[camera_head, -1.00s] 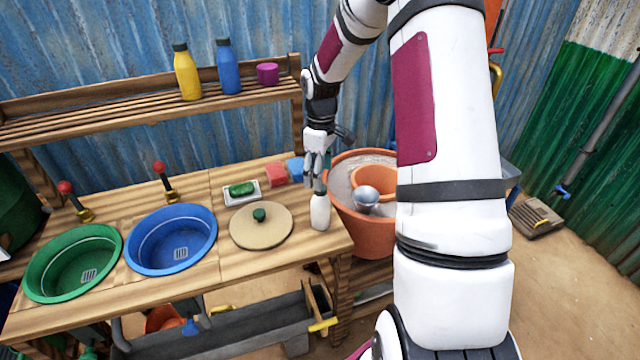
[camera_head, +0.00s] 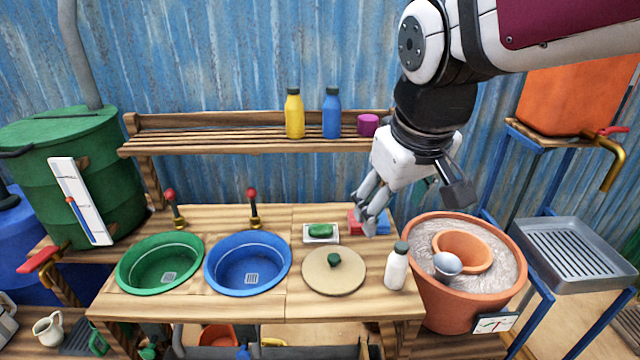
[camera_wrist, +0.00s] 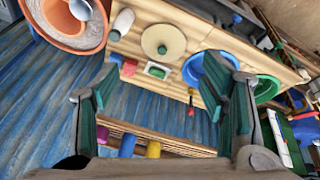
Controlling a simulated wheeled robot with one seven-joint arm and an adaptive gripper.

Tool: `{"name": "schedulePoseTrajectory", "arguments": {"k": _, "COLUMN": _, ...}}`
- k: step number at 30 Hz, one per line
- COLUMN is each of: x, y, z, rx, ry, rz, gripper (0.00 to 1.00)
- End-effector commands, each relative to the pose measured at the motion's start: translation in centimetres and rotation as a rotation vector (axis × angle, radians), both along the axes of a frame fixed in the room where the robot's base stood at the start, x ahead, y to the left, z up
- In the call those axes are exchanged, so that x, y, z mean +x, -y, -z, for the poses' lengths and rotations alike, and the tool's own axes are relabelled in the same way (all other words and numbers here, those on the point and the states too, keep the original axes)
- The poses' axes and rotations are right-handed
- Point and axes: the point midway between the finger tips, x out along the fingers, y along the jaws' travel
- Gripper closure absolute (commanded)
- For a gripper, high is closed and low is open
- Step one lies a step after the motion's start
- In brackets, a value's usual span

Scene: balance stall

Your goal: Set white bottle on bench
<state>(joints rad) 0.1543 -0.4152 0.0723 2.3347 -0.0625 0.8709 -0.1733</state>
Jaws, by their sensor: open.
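The white bottle (camera_head: 397,267) with a dark green cap stands upright on the wooden bench (camera_head: 240,306), near its right end, beside the round tan lid. My gripper (camera_head: 368,222) is open and empty, above and behind the bottle, apart from it. In the wrist view the bottle (camera_wrist: 122,22) shows at the top, beyond the open fingers (camera_wrist: 160,105), and nothing is between them.
A large clay pot (camera_head: 440,300) with a smaller pot and metal ladle stands right of the bench. The tan lid (camera_head: 334,272), soap dish (camera_head: 321,238) and two basins lie left of the bottle. A shelf (camera_head: 250,142) with a yellow bottle, blue bottle and purple cup is behind.

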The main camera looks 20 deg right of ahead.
Motion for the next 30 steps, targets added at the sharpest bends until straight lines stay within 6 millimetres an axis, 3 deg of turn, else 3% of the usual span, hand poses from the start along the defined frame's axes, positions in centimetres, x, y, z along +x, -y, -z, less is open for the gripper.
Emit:
{"name": "schedulePoseTrajectory", "arguments": {"k": 4, "x": -4.2, "y": -2.0, "z": -0.8, "rx": 0.066, "ry": 0.08, "rz": 0.043, "gripper": 0.34}}
{"name": "schedulePoseTrajectory", "arguments": {"k": 10, "x": -7.2, "y": -3.3, "z": -0.8, "rx": 0.136, "ry": 0.133, "rz": 0.078, "gripper": 0.34}}
{"name": "schedulePoseTrajectory", "arguments": {"k": 30, "x": -7.8, "y": -3.5, "z": -0.7, "rx": 0.15, "ry": 0.141, "rz": 0.087, "gripper": 0.34}}
